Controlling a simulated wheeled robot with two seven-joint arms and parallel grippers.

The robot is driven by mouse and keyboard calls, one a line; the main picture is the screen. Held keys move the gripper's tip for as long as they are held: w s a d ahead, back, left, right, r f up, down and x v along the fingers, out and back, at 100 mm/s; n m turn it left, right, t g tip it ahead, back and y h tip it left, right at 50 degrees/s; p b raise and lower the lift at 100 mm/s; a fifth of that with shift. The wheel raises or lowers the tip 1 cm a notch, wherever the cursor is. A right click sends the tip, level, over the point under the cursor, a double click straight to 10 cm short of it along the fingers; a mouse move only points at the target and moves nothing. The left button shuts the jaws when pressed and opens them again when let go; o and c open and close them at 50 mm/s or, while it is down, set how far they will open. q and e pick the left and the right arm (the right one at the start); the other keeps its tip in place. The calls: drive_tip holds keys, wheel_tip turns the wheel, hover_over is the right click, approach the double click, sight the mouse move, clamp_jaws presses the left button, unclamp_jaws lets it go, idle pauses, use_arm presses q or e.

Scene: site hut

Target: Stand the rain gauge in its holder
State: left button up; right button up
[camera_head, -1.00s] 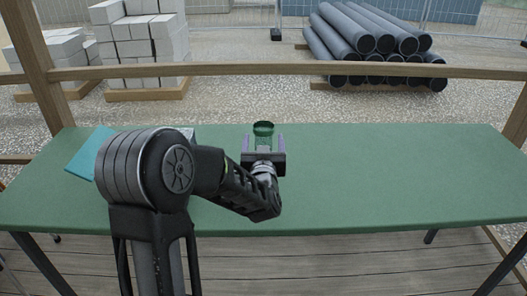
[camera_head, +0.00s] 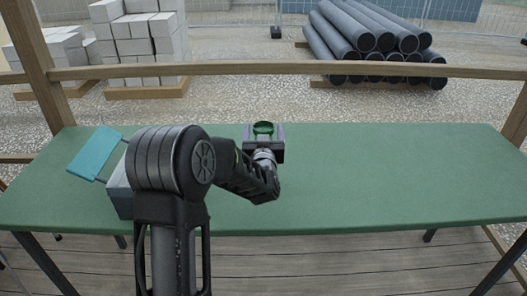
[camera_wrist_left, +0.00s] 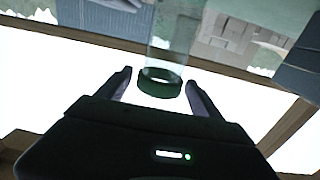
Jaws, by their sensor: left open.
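The rain gauge (camera_head: 263,128), a clear tube with a dark green rim, shows over the middle of the green table, mostly hidden behind my left gripper (camera_head: 263,133). In the left wrist view the gauge (camera_wrist_left: 172,40) shows its green ring near the fingertips and its clear tube running up to the top edge. My left gripper (camera_wrist_left: 158,84) is open, with one finger on each side of the ring and gaps showing. I cannot make out the holder; the gauge's lower end is hidden in the head view. My right gripper is not in view.
A teal flat panel (camera_head: 94,153) and a grey box (camera_head: 119,192), partly hidden by my arm, are at the table's left. The green table (camera_head: 400,180) is clear on the right. A wooden rail (camera_head: 300,68) runs behind it; pipes (camera_head: 370,45) and blocks lie beyond.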

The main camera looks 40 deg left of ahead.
use_arm(q)
clamp_jaws()
idle(0.8)
